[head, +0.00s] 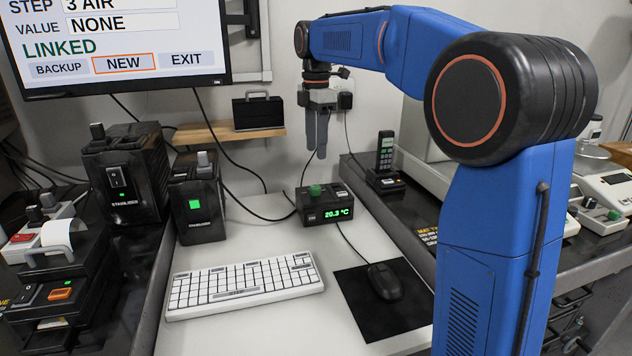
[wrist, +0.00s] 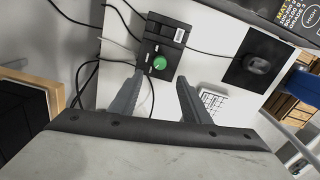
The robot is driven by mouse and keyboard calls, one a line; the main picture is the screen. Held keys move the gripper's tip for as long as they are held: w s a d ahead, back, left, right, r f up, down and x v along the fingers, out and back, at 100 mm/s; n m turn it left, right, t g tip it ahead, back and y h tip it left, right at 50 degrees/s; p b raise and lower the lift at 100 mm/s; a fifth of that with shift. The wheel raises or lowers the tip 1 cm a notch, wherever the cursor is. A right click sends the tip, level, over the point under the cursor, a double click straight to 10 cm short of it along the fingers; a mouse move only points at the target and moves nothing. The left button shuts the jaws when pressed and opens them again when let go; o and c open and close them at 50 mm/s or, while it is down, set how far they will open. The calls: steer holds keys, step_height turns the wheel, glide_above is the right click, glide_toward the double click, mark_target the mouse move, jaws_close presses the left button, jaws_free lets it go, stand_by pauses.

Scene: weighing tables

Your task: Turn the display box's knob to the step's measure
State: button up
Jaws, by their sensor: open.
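The display box (head: 324,205) is a small black box on the white desk, with a green readout of 20.3 °C. Its green knob (head: 315,190) stands on top at the left. In the wrist view the box (wrist: 163,51) lies beyond my fingers, with the round green knob (wrist: 159,63) facing the camera. My gripper (head: 317,150) hangs pointing down above the box, apart from the knob. In the wrist view my gripper (wrist: 158,82) has its two fingers spread, with nothing between them. The monitor (head: 118,40) reads STEP 3 AIR, VALUE NONE, LINKED, with NEW outlined in orange.
A white keyboard (head: 243,286) and a black mouse (head: 385,281) on a dark mat (head: 360,318) lie in front. Black stabilizer boxes (head: 127,180) stand left. A black handset (head: 385,152) stands right of the display box. Cables run behind it. Bare desk separates box and keyboard.

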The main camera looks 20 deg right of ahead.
mark_target(316, 186)
step_height(316, 186, down, 11)
steer(key=shift+f, duration=0.1)
stand_by(0.3)
steer(key=c, duration=1)
steer(key=shift+c, duration=0.2)
